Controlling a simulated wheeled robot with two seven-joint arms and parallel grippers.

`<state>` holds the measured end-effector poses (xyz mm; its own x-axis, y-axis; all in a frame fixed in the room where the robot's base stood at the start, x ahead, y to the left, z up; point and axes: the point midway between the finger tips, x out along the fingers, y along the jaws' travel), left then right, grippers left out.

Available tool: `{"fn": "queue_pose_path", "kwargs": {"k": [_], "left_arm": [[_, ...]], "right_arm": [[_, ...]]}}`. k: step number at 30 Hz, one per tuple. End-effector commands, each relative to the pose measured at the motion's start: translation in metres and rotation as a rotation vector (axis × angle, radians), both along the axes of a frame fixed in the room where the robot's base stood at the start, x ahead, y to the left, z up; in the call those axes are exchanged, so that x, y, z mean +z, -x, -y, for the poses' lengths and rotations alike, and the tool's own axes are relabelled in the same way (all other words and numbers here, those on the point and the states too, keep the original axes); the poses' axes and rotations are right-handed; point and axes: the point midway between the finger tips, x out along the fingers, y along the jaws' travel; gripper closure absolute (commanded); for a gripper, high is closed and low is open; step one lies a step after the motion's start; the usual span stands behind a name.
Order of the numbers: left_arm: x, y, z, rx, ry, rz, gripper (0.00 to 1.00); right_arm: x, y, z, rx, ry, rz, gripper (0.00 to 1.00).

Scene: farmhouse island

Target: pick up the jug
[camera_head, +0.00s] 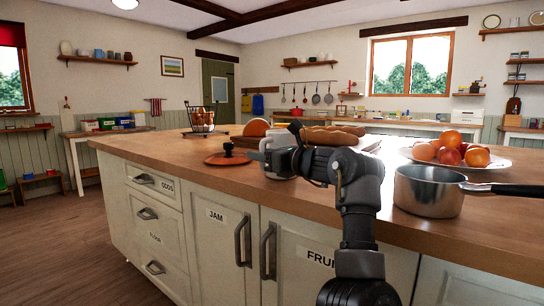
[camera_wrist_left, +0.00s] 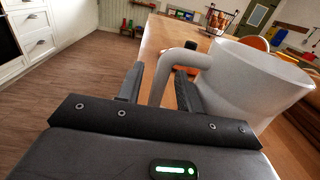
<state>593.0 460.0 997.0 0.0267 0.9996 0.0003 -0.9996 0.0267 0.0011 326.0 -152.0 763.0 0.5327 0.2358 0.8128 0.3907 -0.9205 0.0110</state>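The jug (camera_head: 281,139) is pale grey-white and stands on the wooden island top in the head view, partly hidden behind my left gripper (camera_head: 266,158). In the left wrist view the jug (camera_wrist_left: 255,82) fills the right side, its open rim at the top and its curved handle pointing left. The handle lies between the two fingers of my left gripper (camera_wrist_left: 162,88). The fingers are apart, and I see no clear grip on the handle. My right gripper is not in view.
A terracotta lid (camera_head: 227,159) with a dark knob lies left of the jug. Bread loaves (camera_head: 330,135) lie behind it. A steel saucepan (camera_head: 428,191) and a plate of fruit (camera_head: 492,163) stand to the right. The front left of the island top is clear.

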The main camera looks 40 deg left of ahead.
Motion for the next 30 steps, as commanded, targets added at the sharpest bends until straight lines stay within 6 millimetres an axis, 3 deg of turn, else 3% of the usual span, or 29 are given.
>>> {"fn": "queue_pose_path", "kwargs": {"k": [5,13,30], "left_arm": [[0.0,0.0007,-0.0009,0.002,0.0,0.0,0.64],[0.0,0.0011,-0.0012,0.003,0.0,0.0,0.99],[-0.0001,0.0011,-0.001,0.003,0.001,0.0,1.0]], "right_arm": [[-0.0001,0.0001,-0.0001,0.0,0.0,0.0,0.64],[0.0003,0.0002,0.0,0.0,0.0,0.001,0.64],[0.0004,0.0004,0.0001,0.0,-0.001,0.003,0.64]]}}
